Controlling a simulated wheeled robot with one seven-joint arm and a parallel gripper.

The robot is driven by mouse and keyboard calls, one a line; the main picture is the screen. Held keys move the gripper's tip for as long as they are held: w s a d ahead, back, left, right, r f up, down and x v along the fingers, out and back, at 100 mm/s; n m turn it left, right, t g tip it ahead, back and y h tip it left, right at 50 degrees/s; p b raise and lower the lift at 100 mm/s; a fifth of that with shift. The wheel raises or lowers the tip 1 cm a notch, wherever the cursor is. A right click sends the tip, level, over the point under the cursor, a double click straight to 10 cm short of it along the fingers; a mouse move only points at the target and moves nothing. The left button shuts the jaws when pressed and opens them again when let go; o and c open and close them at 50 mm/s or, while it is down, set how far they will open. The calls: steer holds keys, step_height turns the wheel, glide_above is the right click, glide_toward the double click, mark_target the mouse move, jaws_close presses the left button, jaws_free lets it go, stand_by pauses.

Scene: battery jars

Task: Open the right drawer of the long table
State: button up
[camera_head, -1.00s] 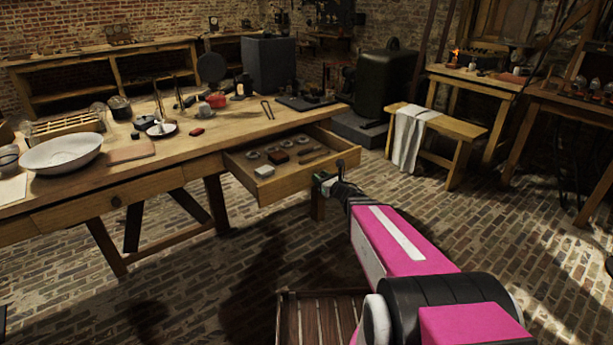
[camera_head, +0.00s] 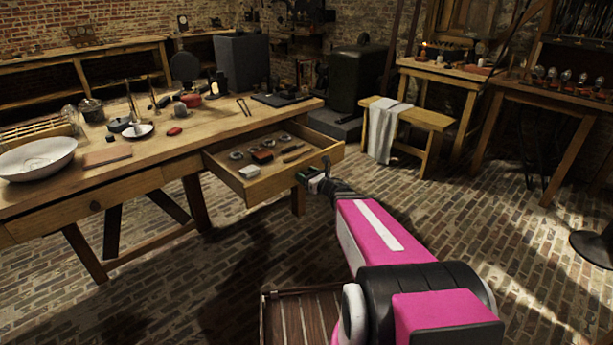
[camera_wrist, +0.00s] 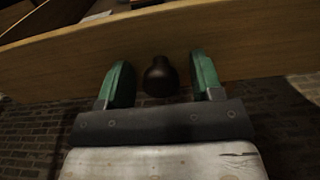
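The long table (camera_head: 75,194) stands at the left, and its right drawer (camera_head: 285,181) is pulled well out, showing its contents. In the wrist view, the wooden drawer front (camera_wrist: 240,52) crosses the picture, with a dark round knob (camera_wrist: 160,78) on it. My gripper (camera_wrist: 161,85) is open, with one green finger on each side of the knob and a visible gap on both sides. In the head view, my gripper (camera_head: 318,182) is close to the drawer front at its right part. The table's left drawer (camera_head: 130,190) is shut.
The drawer holds small items, including a white block (camera_head: 250,171). Bowls, a pan and tools stand on the tabletop. A bench with a white cloth (camera_head: 384,130) is at the back right. The brick floor (camera_head: 440,215) right of the table is clear.

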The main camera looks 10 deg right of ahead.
steer(key=v, duration=1.1)
steer(key=shift+w, duration=0.1)
steer(key=shift+c, duration=1.4)
